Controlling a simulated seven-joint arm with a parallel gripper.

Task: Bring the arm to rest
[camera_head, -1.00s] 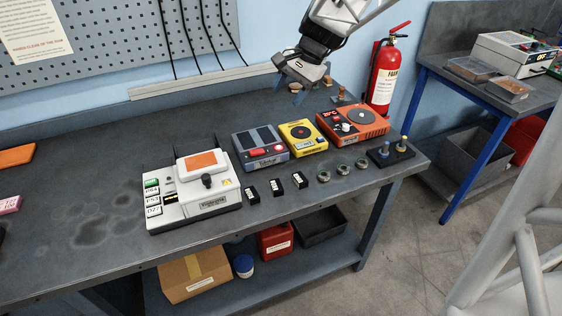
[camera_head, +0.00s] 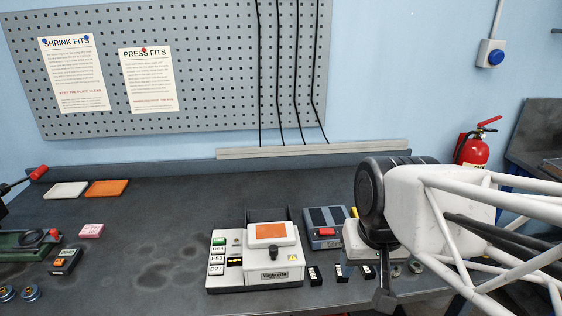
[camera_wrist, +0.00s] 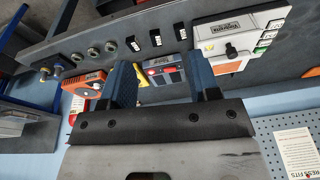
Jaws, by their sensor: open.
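My gripper (camera_wrist: 162,64) shows in the wrist view with its two blue fingers spread and nothing between them. It is above the bench, with the wall side at the bottom of that view.
The white device with an orange panel (camera_head: 258,255) stands beside the blue-grey device (camera_head: 325,225). The orange device (camera_wrist: 85,84) and several metal rings show in the wrist view. A fire extinguisher (camera_head: 472,149) stands behind my arm. The bench's left middle (camera_head: 150,215) is mostly clear.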

